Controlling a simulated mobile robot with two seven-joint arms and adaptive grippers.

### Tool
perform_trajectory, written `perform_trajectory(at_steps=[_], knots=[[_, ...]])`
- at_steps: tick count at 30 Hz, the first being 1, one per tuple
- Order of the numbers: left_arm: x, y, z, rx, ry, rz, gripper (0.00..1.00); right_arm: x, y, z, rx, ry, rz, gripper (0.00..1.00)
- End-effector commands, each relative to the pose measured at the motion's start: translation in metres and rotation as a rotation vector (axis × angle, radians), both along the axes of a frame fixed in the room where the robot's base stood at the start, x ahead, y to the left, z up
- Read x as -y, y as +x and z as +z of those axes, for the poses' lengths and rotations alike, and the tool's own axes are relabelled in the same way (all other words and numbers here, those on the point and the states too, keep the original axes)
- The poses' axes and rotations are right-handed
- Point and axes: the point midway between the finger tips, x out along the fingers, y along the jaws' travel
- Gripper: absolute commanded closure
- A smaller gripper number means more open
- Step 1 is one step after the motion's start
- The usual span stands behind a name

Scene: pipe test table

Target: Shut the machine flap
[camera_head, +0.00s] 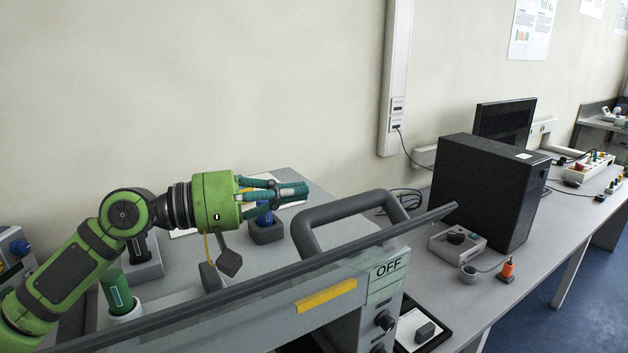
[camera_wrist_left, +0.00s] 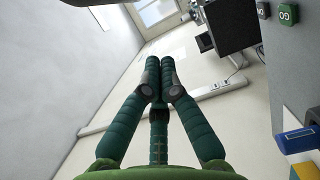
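The machine flap (camera_head: 310,260) shows in the head view as a clear pane with a dark rail slanting up to the right and a thick grey arched handle (camera_head: 340,208). It seems to stand raised; its hinge is not clear. My left gripper (camera_head: 304,190) is above the grey work surface, on the far side of the rail and just left of the handle, apart from it. Its green fingers are drawn together with nothing between them; the wrist view also shows the fingertips (camera_wrist_left: 160,72) meeting. My right gripper is in neither view.
A blue tube in a dark holder (camera_head: 266,232) stands below my left fingers. A green cylinder (camera_head: 115,293) in a white cup stands at the left. An OFF label (camera_head: 388,267) is on the machine front. A black computer case (camera_head: 485,190) stands on the table to the right.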

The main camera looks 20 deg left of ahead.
Motion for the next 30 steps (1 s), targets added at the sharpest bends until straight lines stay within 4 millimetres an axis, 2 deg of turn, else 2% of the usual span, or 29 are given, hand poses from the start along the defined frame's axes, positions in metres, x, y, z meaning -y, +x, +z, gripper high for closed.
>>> perform_trajectory(at_steps=[1, 3, 7, 12, 25, 30], knots=[[0.007, 0.005, 0.007, 0.001, -0.003, -0.003, 1.0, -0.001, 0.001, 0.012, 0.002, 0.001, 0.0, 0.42], [0.016, 0.008, 0.006, 0.002, 0.001, -0.004, 1.0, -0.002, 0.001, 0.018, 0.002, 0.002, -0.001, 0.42], [0.031, -0.007, 0.001, -0.001, 0.004, -0.003, 1.0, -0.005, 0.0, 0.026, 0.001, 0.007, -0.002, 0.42], [0.041, -0.014, 0.0, 0.0, 0.002, -0.001, 1.0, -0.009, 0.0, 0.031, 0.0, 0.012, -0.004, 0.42], [0.043, -0.016, -0.001, 0.002, 0.002, -0.001, 1.0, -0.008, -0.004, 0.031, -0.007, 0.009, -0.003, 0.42], [0.044, -0.008, 0.0, 0.031, 0.036, 0.0, 1.0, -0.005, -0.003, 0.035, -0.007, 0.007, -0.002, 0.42]])
